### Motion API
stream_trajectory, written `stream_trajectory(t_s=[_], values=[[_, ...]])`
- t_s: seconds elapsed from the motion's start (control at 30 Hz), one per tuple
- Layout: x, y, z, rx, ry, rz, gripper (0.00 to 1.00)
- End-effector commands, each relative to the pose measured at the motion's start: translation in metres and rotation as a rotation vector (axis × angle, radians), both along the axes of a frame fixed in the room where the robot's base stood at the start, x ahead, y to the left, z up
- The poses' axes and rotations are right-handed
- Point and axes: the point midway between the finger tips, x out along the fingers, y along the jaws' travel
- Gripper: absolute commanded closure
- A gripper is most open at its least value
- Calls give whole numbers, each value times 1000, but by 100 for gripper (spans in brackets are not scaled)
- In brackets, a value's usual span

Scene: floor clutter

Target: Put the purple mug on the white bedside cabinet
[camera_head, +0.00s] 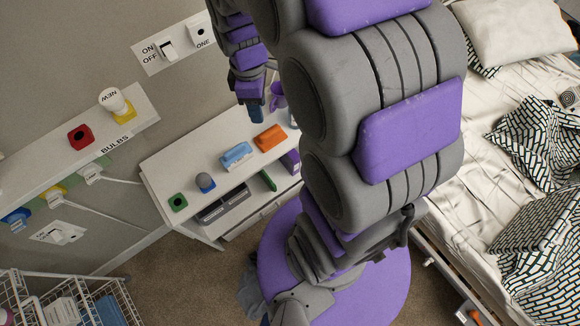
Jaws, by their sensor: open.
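The white bedside cabinet (212,143) stands against the wall left of my arm, its right part hidden behind the arm. A small purple object that looks like the purple mug (278,94) shows just right of my gripper (256,112), at the back of the cabinet top. It is partly hidden, and I cannot tell whether it rests on the top or touches the gripper. My gripper points down over the back of the cabinet top. It is open, though its fingers overlap in this view.
A wall shelf (60,150) is at left, a wire basket (70,300) at lower left, a bed (470,190) at right.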

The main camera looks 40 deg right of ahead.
Motion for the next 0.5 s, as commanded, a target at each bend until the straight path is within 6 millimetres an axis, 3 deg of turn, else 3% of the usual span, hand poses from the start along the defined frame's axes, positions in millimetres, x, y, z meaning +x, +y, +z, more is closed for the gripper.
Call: stream_trajectory(t_s=[0.23,0.5], values=[[-82,28,37,-42,26,-377,58],[-165,43,52,-97,60,-753,58]])
